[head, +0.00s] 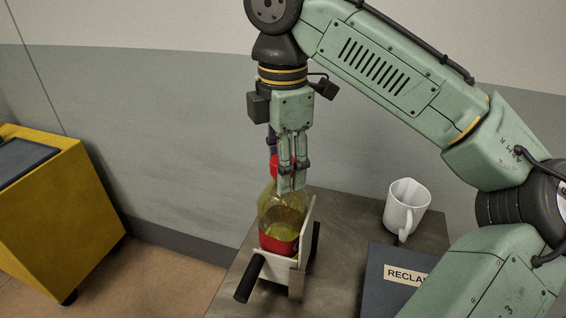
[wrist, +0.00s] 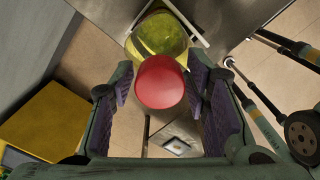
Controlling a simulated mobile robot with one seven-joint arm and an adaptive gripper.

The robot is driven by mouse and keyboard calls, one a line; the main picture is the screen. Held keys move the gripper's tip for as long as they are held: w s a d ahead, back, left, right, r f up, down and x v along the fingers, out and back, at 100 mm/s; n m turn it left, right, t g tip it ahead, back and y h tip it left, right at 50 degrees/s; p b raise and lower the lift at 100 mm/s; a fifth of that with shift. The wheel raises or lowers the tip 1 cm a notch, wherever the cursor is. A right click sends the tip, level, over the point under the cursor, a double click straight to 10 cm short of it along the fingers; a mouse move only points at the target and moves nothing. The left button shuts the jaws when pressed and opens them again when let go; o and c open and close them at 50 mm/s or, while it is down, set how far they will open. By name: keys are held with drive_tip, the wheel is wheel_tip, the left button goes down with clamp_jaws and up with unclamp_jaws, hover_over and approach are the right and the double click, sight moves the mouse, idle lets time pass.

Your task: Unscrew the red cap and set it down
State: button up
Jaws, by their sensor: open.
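The red cap (wrist: 160,82) sits on top of a yellowish see-through bottle (wrist: 158,35) in the wrist view. In the head view the cap (head: 275,166) shows partly behind my gripper's fingers. The bottle (head: 284,215) stands upright in a pale holder (head: 306,232) with a black handle, and a red band circles its lower part. My gripper (wrist: 160,98) is open, with one dark padded finger on each side of the cap and a gap visible on both sides. In the head view my gripper (head: 288,178) points down at the bottle's top.
The holder stands on a grey table (head: 340,215). A white mug (head: 405,208) stands to the right, behind a dark box (head: 385,275) with a "RECLA..." label. A yellow cabinet (head: 75,215) stands on the floor at left. Bare table top lies between bottle and mug.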

drive_tip(key=shift+m, duration=0.9)
drive_tip(key=shift+m, duration=0.8)
drive_tip(key=shift+c, duration=0.2)
drive_tip(key=c, duration=0.7)
drive_tip(key=shift+n, duration=0.8)
drive_tip(key=shift+c, duration=0.3)
